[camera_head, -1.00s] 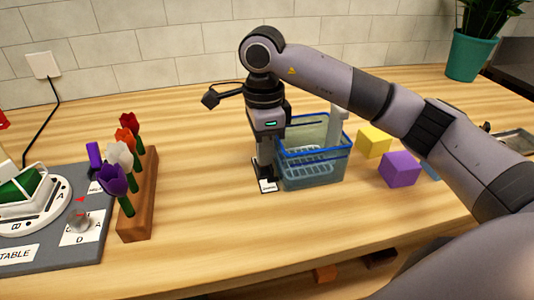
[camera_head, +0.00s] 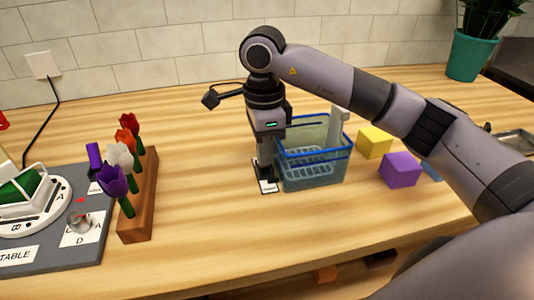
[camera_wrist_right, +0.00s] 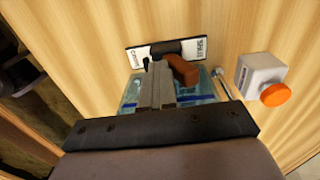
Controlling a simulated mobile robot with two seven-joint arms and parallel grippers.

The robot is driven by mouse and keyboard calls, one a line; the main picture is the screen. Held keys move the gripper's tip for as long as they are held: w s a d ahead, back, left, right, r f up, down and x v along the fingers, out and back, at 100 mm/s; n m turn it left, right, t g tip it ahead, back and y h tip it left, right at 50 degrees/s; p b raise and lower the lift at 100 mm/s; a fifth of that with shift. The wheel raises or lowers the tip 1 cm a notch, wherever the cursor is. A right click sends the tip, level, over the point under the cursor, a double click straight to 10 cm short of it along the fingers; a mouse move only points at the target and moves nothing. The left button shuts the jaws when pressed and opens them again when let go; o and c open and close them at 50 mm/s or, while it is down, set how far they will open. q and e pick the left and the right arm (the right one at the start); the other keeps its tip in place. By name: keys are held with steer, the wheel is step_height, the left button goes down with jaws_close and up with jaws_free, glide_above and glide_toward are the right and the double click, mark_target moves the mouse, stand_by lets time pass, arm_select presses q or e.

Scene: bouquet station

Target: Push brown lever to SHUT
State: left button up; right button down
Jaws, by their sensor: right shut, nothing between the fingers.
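The brown lever (camera_wrist_right: 182,70) shows in the right wrist view, on a black and white plate (camera_wrist_right: 198,47) with a printed label at each end. The right-hand label looks like SHUT. My right gripper (camera_wrist_right: 156,80) is shut and empty, with its fingers just left of the lever; I cannot tell whether they touch it. In the head view, my right gripper (camera_head: 265,180) points down beside the blue-rimmed basket (camera_head: 315,182), low over the white label plate (camera_head: 268,188). The lever is hidden there. My left gripper is not in view.
A wooden rack (camera_head: 140,220) with several tulips and a grey turntable board (camera_head: 75,250) stand left. A yellow cube (camera_head: 374,141) and purple cube (camera_head: 401,169) lie right of the basket. A white box with an orange knob (camera_wrist_right: 275,95) shows in the wrist view. The front middle is clear.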

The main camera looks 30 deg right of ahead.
steer(key=shift+w+d+r, duration=0.2)
steer(key=shift+w+r, duration=0.1)
steer(key=shift+r, duration=0.35)
step_height(320, 180, up, 6)
steer(key=p, duration=0.4)
steer(key=shift+s+a+f, duration=0.15)
steer(key=shift+f, duration=0.1)
